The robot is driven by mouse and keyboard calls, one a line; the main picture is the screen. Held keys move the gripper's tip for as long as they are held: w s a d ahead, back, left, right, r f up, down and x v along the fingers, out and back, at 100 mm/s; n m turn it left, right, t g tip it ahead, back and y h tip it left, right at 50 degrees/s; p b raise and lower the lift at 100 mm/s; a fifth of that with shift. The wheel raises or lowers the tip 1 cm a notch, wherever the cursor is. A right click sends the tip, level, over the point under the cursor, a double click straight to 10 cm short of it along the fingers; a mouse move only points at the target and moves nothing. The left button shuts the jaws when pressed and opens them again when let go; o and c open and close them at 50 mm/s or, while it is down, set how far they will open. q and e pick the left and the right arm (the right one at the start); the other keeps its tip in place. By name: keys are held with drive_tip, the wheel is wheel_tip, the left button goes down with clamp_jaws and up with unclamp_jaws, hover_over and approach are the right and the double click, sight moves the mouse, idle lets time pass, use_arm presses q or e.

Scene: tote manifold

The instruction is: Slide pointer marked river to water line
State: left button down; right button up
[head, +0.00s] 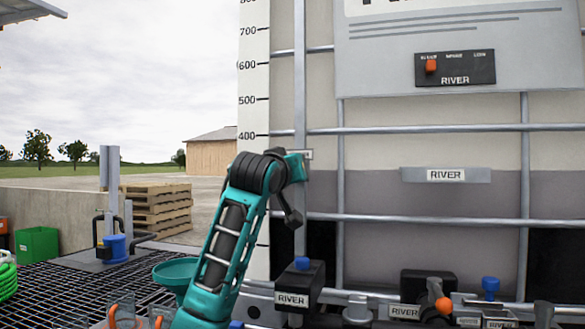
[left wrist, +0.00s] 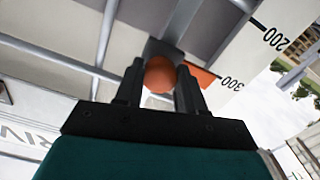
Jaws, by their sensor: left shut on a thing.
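My left gripper (left wrist: 160,80) is shut on the round orange knob (left wrist: 158,75) of a pointer, one finger on each side. The pointer's orange tip (left wrist: 203,77) lies close to the 300 mark of the white scale (left wrist: 247,62) in the left wrist view, where the scale appears upside down. In the head view my left arm reaches the scale (head: 254,70) below 400 and hides the knob. The water line is the light-to-dark edge across the tote (head: 400,152), level with roughly 300. The RIVER plate (head: 445,175) sits near that line. My right gripper is out of view.
Metal cage bars (head: 430,129) cross the tote front. A RIVER switch panel (head: 455,68) with an orange knob is above. Valves and RIVER labels (head: 292,300) crowd the bottom. A teal funnel (head: 175,272) stands left of my arm.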

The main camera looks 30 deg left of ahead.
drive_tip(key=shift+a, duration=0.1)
use_arm(q)
drive_tip(key=c, duration=0.7)
unclamp_jaws()
drive_tip(key=shift+o, duration=0.2)
drive_tip(key=shift+s, duration=0.1)
drive_tip(key=p+v, duration=0.1)
drive_tip(key=v, duration=1.1)
drive_tip(key=shift+s, duration=0.4)
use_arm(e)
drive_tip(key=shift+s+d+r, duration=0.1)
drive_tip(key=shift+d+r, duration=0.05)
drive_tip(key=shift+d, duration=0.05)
use_arm(q)
drive_tip(key=shift+d, duration=0.1)
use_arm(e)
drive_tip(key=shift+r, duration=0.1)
